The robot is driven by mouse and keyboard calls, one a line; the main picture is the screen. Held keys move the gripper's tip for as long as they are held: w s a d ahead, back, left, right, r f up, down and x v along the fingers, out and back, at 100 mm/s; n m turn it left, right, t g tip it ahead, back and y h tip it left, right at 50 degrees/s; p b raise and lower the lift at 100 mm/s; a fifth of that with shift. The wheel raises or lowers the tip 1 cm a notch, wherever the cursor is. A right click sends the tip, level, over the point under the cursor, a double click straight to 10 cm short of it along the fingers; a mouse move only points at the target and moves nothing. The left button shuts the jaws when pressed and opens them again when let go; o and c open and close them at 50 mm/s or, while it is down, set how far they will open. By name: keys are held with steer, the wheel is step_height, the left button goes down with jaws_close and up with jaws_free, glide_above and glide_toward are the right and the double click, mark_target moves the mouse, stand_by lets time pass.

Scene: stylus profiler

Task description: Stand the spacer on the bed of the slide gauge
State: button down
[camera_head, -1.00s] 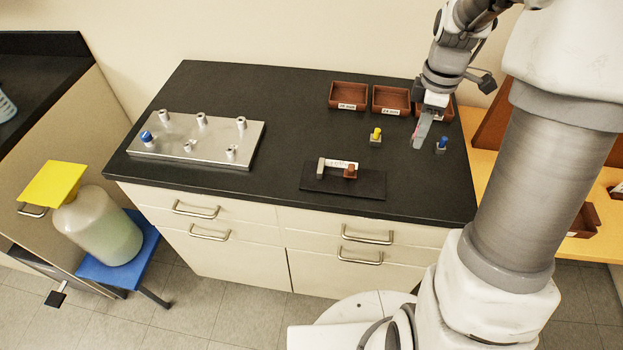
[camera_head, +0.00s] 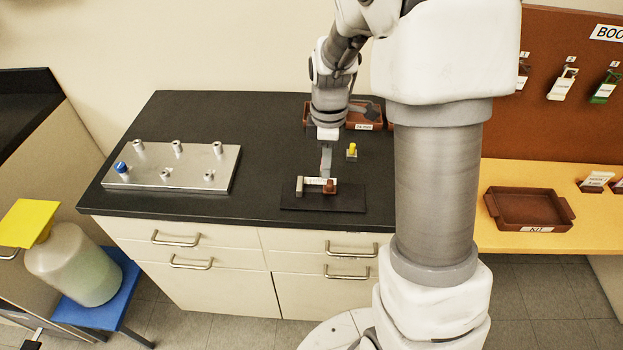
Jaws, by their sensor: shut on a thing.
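The slide gauge (camera_head: 314,181) lies on a black mat (camera_head: 345,199) near the front of the dark bench. It has a pale bed with a scale, a grey fixed jaw at its left end and a brown slider (camera_head: 330,187) to the right. My gripper (camera_head: 326,170) points down just behind and over the bed, close to the slider. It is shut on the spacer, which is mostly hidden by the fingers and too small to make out. I cannot tell whether the spacer touches the bed.
A small block with a yellow knob (camera_head: 352,151) stands right of my gripper. Brown trays (camera_head: 364,117) stand at the back, partly behind my arm. A metal plate with several posts (camera_head: 170,178) lies at left. Bare bench lies between plate and gauge.

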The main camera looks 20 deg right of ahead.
mark_target(312, 191)
steer(key=a+f, duration=0.1)
steer(key=w+a, duration=0.1)
steer(key=shift+w+a+f, duration=0.15)
steer(key=shift+a+f, duration=0.25)
steer(key=shift+f, duration=2)
steer(key=shift+f, duration=0.15)
steer(key=shift+f+b, duration=0.15)
steer(key=shift+b, duration=0.15)
steer(key=c, duration=0.7)
jaws_free()
steer(key=shift+c, duration=0.2)
